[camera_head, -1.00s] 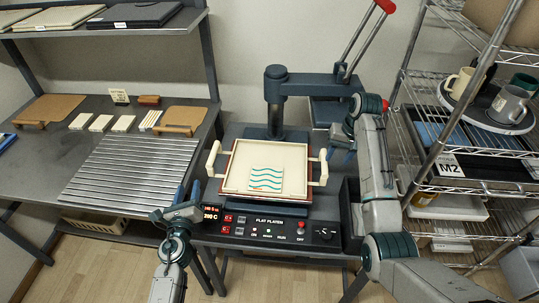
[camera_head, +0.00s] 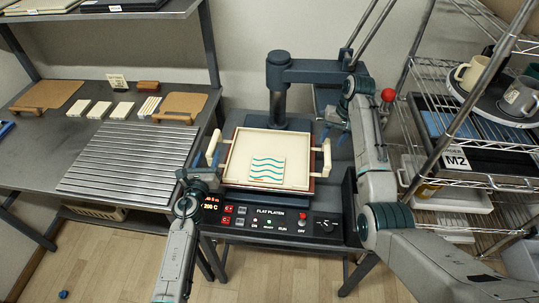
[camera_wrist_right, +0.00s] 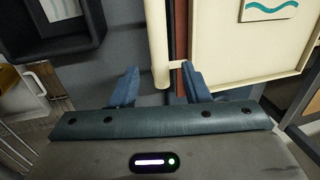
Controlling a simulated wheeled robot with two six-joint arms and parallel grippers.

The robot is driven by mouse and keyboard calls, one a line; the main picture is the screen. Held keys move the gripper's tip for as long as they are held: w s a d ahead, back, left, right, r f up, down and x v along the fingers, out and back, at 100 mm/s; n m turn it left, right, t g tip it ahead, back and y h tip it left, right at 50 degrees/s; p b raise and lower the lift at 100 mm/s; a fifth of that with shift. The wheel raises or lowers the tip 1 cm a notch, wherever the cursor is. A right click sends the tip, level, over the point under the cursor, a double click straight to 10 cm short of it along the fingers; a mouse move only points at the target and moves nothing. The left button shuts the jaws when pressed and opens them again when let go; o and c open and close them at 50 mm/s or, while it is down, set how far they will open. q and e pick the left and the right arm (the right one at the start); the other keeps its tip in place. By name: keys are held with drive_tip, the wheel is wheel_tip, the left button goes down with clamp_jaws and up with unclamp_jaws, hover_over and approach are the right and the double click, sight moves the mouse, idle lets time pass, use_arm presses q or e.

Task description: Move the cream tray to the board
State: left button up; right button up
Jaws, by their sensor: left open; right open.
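The cream tray (camera_head: 239,160) lies flat on the press, with a bar handle on its left (camera_head: 214,144) and right (camera_head: 327,157) sides. A cream tile with teal waves (camera_head: 267,170) lies in it. My left gripper (camera_head: 206,160) is open close to the left handle; I cannot tell whether that handle is between its fingers. My right gripper (camera_wrist_right: 160,87) is open, and the right handle (camera_wrist_right: 158,45) reaches between its fingers in the right wrist view. Which surface is the board is unclear: brown boards (camera_head: 187,104) and a grey ribbed panel (camera_head: 130,165) lie on the left table.
The press head (camera_head: 320,70) is swung to the right, off the tray. The control panel (camera_head: 270,222) is in front of the tray. Small blocks (camera_head: 100,110) lie behind the ribbed panel, whose top is bare. A wire shelf (camera_head: 440,165) with mugs stands at the right.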

sight(211, 145)
use_arm(q)
drive_tip(key=shift+w+d, duration=0.15)
drive_tip(key=shift+w, duration=1.15)
drive_tip(key=shift+w+d, duration=0.15)
drive_tip(key=shift+w, duration=1.15)
use_arm(e)
drive_tip(key=shift+a+f, duration=0.25)
drive_tip(key=shift+f, duration=1.05)
drive_tip(key=shift+a+f, duration=0.25)
drive_tip(key=shift+f, duration=1.05)
drive_tip(key=shift+w, duration=0.1)
use_arm(q)
clamp_jaws()
use_arm(e)
clamp_jaws()
